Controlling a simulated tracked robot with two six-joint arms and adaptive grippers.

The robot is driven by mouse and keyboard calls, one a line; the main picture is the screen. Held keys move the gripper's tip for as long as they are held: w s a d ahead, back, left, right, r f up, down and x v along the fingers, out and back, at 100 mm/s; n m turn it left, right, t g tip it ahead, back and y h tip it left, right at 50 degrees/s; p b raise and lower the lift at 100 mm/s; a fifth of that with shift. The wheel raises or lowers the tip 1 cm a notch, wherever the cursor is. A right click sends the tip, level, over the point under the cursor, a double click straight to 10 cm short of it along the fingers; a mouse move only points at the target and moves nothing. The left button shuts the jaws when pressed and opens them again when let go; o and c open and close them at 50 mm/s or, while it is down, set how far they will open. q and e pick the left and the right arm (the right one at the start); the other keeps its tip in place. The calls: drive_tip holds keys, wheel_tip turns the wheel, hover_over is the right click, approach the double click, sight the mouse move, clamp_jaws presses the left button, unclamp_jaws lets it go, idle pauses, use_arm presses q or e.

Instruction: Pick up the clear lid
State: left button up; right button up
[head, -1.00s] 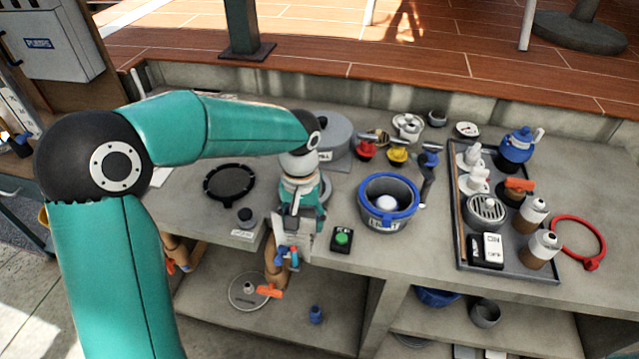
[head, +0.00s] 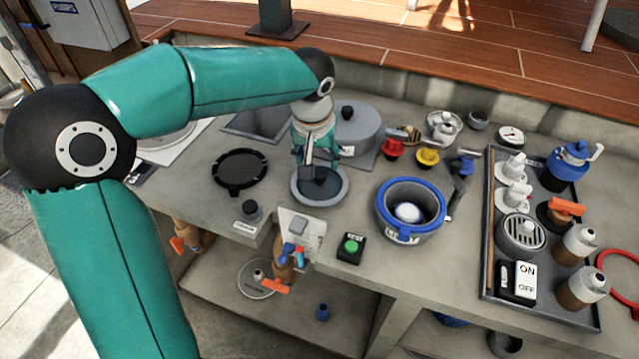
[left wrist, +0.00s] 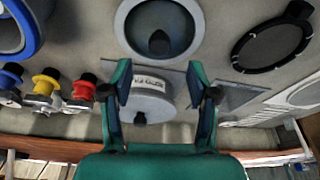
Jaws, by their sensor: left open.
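The clear lid (head: 336,196) looks like a round disc with a light grey rim and a dark, see-through middle. It lies on the counter, between the black ring and the blue-rimmed bucket. My left gripper (head: 316,168) is open over the lid in the head view and partly hides it. In the left wrist view the lid (left wrist: 125,22) is at the top centre with a dark knob. It lies beyond the spread fingertips of my left gripper (left wrist: 161,78), with nothing between them. I cannot tell whether the fingers touch the lid. My right gripper is out of view.
A grey lidded pot (head: 362,135) stands just behind the lid. The black ring (head: 240,187) lies left, the blue-rimmed bucket (head: 380,212) stands right. A green-button box (head: 350,250) is near the front edge. A crowded tray (head: 485,250) fills the right.

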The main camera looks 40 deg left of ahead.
sight(319, 175)
use_arm(q)
drive_tip(key=shift+p+x, duration=0.45)
drive_tip(key=shift+x, duration=3.4)
clamp_jaws()
